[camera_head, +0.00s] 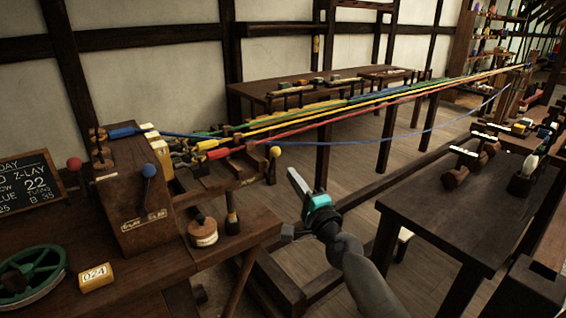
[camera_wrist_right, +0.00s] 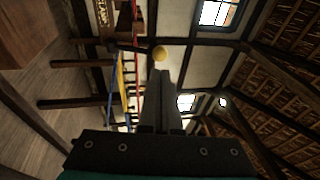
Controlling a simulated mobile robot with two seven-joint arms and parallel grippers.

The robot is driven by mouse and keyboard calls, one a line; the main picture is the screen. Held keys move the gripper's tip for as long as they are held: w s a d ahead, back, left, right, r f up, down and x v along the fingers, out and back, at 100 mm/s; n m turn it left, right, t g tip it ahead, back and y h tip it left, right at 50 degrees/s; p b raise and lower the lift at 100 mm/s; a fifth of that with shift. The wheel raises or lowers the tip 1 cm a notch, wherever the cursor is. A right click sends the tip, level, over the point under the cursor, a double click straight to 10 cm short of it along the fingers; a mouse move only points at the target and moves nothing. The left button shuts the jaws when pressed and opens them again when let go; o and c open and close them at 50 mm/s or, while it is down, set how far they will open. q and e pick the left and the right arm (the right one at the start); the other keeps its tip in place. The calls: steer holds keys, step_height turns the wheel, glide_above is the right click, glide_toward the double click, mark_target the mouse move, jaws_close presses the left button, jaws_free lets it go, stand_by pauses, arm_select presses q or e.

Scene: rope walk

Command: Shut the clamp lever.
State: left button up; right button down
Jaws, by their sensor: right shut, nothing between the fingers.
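A lever with a yellow ball knob (camera_head: 275,152) stands at the right end of the wooden rope frame. The knob also shows in the right wrist view (camera_wrist_right: 160,53), just beyond my fingertips. A partly readable label (camera_wrist_right: 103,14), seemingly "CLAMP", is near it there. My right gripper (camera_head: 294,176) is shut and empty, below and right of the knob in the head view. A gap shows between them there; the wrist view does not settle the distance. My left gripper is not in view.
Blue, green, yellow and red ropes (camera_head: 331,117) stretch from the frame to the back right. A wooden box (camera_head: 138,205) on the left bench carries a blue-knobbed lever (camera_head: 149,172). A dark table (camera_head: 455,215) stands right of my arm. Open floor shows between the benches.

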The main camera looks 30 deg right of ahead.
mark_target(278, 155)
steer(key=x, duration=0.5)
steer(key=shift+w+b, duration=0.15)
steer(key=shift+b, duration=0.25)
steer(key=shift+w+r, duration=0.15)
steer(key=shift+w, duration=0.4)
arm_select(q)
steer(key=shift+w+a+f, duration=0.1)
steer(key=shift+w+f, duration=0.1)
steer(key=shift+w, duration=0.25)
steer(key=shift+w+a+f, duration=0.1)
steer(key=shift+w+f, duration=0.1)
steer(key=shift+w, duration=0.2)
